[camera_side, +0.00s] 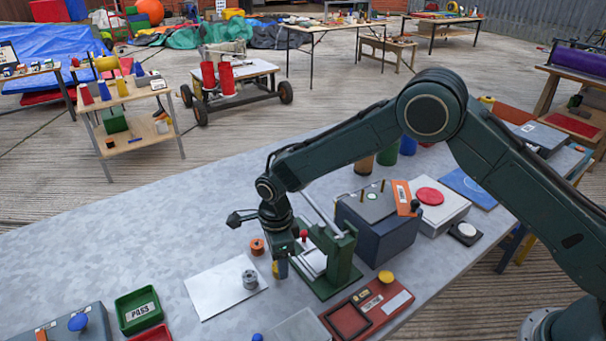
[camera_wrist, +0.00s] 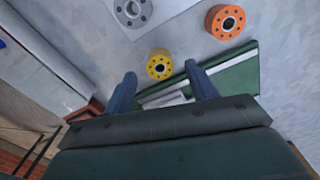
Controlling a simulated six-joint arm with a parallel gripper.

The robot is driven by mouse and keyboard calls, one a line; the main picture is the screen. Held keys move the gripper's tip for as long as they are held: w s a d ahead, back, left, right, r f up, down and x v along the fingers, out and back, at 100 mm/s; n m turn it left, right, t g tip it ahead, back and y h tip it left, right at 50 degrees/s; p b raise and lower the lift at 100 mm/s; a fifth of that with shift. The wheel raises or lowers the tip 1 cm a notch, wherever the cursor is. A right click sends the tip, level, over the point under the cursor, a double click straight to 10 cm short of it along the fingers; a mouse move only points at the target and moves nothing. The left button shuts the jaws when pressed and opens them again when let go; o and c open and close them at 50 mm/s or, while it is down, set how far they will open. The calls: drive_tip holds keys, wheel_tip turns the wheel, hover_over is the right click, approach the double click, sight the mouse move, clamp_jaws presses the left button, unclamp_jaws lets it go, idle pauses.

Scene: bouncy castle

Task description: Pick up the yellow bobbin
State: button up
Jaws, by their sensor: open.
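The yellow bobbin (camera_wrist: 159,66) stands on the grey table. In the wrist view it lies between and just ahead of the tips of my open gripper (camera_wrist: 160,72), with neither finger visibly touching it. In the side view my gripper (camera_side: 282,266) is low over the table, and only a sliver of the yellow bobbin (camera_side: 275,270) shows beside a blue finger. The orange bobbin (camera_side: 257,247) stands just behind it, also in the wrist view (camera_wrist: 226,21). The grey bobbin (camera_side: 250,279) stands on a pale sheet (camera_side: 215,292).
A green fixture (camera_side: 344,262) with a red knob stands close at the right of my gripper. A dark box (camera_side: 378,235) is behind it. A red panel with a yellow button (camera_side: 386,277) lies in front. A green PASS tray (camera_side: 138,311) is front left. The table's left part is clear.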

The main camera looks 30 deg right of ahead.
drive_tip(key=shift+f, duration=1.45)
drive_tip(key=shift+c, duration=0.5)
drive_tip(key=c, duration=1)
